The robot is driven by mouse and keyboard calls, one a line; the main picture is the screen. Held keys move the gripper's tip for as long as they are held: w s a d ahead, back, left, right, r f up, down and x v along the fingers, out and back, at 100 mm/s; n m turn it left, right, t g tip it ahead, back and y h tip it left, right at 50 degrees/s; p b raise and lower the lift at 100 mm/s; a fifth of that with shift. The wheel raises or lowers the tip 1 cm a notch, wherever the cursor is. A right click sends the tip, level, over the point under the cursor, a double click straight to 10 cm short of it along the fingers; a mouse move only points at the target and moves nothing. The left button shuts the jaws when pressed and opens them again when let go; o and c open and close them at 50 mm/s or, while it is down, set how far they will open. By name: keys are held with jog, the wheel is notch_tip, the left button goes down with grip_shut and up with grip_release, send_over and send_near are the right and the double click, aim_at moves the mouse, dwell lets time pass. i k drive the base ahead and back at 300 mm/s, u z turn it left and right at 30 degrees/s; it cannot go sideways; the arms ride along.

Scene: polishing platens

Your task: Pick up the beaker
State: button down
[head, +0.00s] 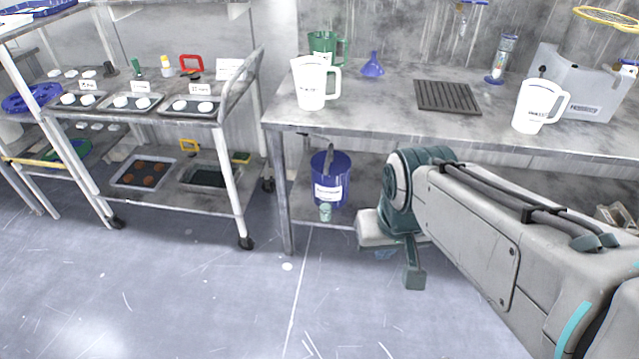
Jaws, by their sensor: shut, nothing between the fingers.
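A white handled beaker (313,88) with dark print stands upright near the left front of the grey bench. A second white handled beaker (536,108) stands near the front edge at the right. A green handled jug (324,45) stands behind the left white one and is partly hidden by it. The picture does not tell which one is meant. My gripper (413,278) hangs below bench-top height in front of the bench, apart from all the beakers. It is shut and empty.
The bench (392,120) also carries a blue funnel (373,65), a dark ribbed mat (447,96) and a grey machine (575,85). A blue bucket (330,180) stands on the lower shelf. A trolley (215,120) with trays is at left. Floor in front is clear.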

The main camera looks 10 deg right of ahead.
aim_at(325, 206)
jog(key=z, duration=0.1)
jog(key=k, duration=0.15)
jog(key=z, duration=0.05)
jog(key=i, duration=1.3)
jog(key=u, duration=0.25)
